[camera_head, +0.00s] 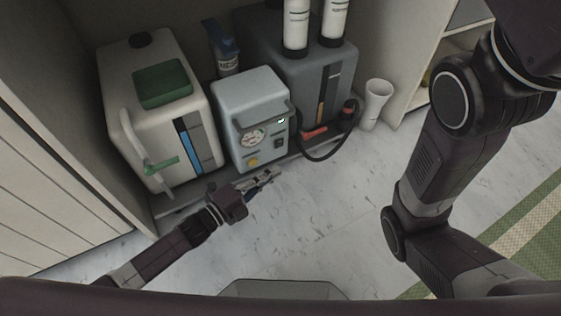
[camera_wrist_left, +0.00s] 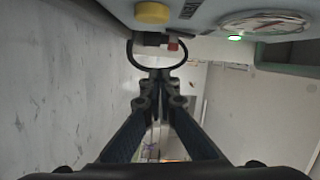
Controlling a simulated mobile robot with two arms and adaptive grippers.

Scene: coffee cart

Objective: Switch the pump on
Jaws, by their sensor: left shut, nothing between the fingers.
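The pump (camera_head: 250,104) is a pale blue-grey box between two tanks. Its front has a round gauge (camera_head: 252,138), a yellow knob (camera_head: 252,162), a black switch (camera_head: 279,143) and a lit green lamp (camera_head: 281,120). My left gripper (camera_head: 268,176) is shut and empty, low in front of the pump and below the switch. In the left wrist view its fingertips (camera_wrist_left: 159,74) meet, with the yellow knob (camera_wrist_left: 152,13), the gauge (camera_wrist_left: 265,22) and the green lamp (camera_wrist_left: 235,37) above them. I cannot tell the switch's position. My right gripper is out of view.
A cream tank (camera_head: 129,95) with a green lid stands left of the pump. A grey tank (camera_head: 322,70) with white cylinders stands right, with a black hose (camera_head: 325,156) and red lever (camera_head: 313,132). A white cup stack (camera_head: 375,104) stands farther right. The marble floor (camera_head: 320,215) is clear.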

